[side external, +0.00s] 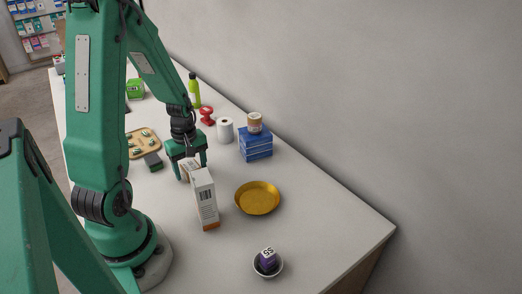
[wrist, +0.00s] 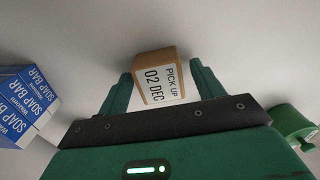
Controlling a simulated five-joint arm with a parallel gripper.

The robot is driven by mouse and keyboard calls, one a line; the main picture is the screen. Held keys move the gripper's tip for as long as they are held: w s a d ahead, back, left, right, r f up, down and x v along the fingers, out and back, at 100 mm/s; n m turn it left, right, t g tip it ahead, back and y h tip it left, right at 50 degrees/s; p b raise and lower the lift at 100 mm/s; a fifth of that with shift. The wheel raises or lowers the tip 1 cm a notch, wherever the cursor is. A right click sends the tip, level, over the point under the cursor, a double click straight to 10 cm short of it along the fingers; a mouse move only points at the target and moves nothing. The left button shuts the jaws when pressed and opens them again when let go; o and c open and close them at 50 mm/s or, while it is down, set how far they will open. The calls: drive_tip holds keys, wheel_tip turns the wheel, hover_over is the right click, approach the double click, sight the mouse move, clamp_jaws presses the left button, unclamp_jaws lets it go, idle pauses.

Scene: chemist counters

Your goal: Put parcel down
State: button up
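The parcel (wrist: 160,78) is a small brown box with a white label reading "PICK UP 02 DEC". In the wrist view it sits between the two fingers of my gripper (wrist: 160,80), which appear shut on its sides. In the side view my gripper (side external: 188,168) points down over the counter (side external: 320,222), with the parcel (side external: 187,165) between its fingers. A tall white and orange box (side external: 205,199) stands in front and hides part of the parcel. I cannot tell how far the parcel is above the counter.
A golden bowl (side external: 257,198) is right of the tall box. Blue soap boxes (side external: 256,145) carry a jar (side external: 254,122). A paper roll (side external: 225,130), red object (side external: 207,115) and wooden tray (side external: 145,142) are behind. A small bowl (side external: 279,270) holds a purple box. The front right counter is clear.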

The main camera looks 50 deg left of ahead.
sight(190, 165)
drive_tip(key=shift+r, duration=0.2)
wheel_tip(190, 165, up, 12)
idle(0.9)
idle(0.5)
